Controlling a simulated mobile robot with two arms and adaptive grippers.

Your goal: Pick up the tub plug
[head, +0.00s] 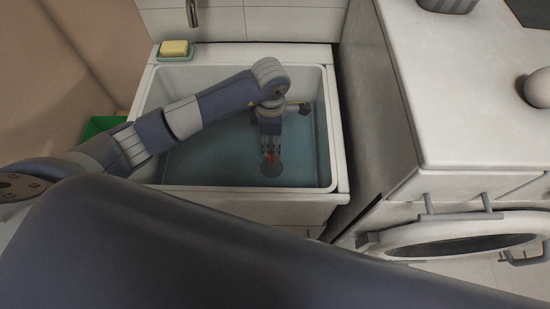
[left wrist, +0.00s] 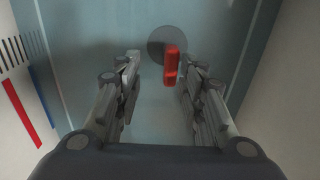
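The tub plug is a dark grey disc with an upright red handle. In the head view the tub plug (head: 271,170) lies low in the water-filled white tub (head: 334,140), near its front side. My left gripper (head: 270,150) reaches down into the tub right above it. In the left wrist view the plug (left wrist: 171,64) shows beyond the fingertips, with its red handle close to the right finger. My left gripper (left wrist: 160,64) is open and holds nothing; whether a finger touches the handle I cannot tell. My right gripper is not in view.
A yellow soap bar (head: 174,48) sits in a teal dish on the tub's back left corner. A tap (head: 192,14) hangs behind it. A washing machine (head: 460,235) and white counter (head: 460,90) stand at the right. A green container (head: 103,125) is at the left. Tub walls surround my left gripper.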

